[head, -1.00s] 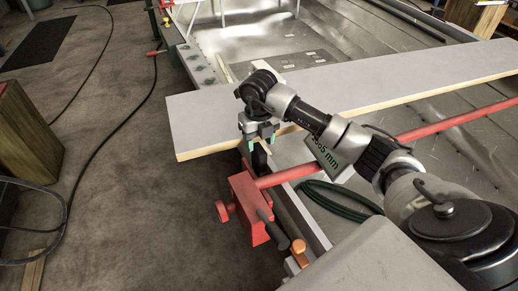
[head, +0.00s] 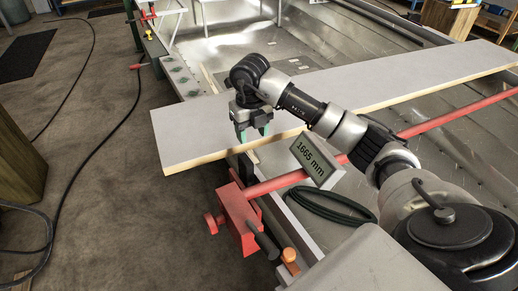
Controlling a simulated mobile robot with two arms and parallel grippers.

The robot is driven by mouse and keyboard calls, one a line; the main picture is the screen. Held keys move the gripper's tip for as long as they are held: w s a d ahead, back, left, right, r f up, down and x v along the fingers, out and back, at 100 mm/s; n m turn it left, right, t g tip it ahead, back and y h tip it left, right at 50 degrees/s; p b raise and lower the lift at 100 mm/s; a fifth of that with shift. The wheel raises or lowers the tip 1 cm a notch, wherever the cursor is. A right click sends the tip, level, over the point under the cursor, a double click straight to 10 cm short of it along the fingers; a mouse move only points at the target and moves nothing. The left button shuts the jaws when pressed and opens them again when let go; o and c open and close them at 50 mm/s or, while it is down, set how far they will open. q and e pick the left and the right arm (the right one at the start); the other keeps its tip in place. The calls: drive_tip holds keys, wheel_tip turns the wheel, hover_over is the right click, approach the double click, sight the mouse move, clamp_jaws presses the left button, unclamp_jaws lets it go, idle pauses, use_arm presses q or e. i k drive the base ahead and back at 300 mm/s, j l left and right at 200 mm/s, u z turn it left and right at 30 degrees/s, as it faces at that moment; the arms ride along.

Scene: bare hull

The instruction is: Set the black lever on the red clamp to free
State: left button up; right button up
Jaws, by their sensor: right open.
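The red clamp (head: 238,212) sits at the near left edge of the hull frame, with a red bar (head: 280,181) running from it to the upper right. The black lever (head: 264,242) slants down and to the right on the clamp's near side. A black upright block (head: 246,168) stands just above the clamp, by the plank's edge. My right gripper (head: 252,134) hangs above that block, over the plank's near edge. Its two fingers are apart with nothing between them, and it is clear of the lever. My left gripper is not in view.
A long grey plank (head: 200,130) lies across the hull. A sign reading 1665 mm (head: 313,160) stands by the red bar. An orange knob (head: 289,256) is right of the lever, and a coiled dark hose (head: 335,207) lies behind.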

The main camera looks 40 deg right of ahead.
sight(272, 251)
drive_tip(key=z, duration=1.05)
